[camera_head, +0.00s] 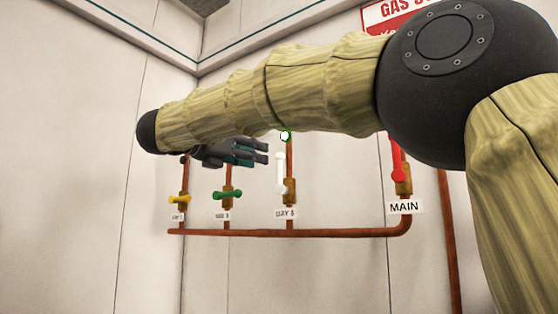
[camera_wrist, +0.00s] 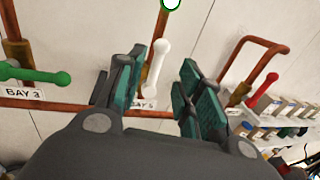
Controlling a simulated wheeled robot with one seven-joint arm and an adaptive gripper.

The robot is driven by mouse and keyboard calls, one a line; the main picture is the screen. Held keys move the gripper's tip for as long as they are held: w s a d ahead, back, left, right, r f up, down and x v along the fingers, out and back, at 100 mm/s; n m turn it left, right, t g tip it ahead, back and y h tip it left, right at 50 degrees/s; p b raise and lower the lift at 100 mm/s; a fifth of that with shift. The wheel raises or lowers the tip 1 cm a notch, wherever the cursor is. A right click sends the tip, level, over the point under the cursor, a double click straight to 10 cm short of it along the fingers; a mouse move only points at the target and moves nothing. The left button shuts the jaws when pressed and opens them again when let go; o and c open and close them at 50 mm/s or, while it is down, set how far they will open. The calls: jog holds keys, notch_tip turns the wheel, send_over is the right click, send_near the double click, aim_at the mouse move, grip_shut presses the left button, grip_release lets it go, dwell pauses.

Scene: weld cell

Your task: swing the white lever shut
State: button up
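The white lever (camera_head: 280,172) stands upright, in line with its copper pipe, on a brass valve (camera_head: 290,190) above a small label. In the wrist view the white lever (camera_wrist: 157,66) shows in the gap between my fingers, beyond them. My gripper (camera_head: 265,153) is just left of the lever's upper part in the head view, its fingers pointing right. In the wrist view my gripper (camera_wrist: 163,68) is open, with its teal-padded fingers apart and nothing held. Whether a finger touches the lever cannot be told.
A green lever (camera_head: 228,194) and a yellow lever (camera_head: 179,199) lie crosswise at left. A red lever (camera_head: 397,160) stands upright at right, above the MAIN label (camera_head: 404,207). A copper pipe (camera_head: 330,232) runs below. A white indicator with a green rim (camera_head: 285,136) sits above the white lever.

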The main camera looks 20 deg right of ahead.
aim_at(280, 162)
jog(key=shift+p+x, duration=2.45)
jog(key=shift+x, duration=2.3)
grip_shut()
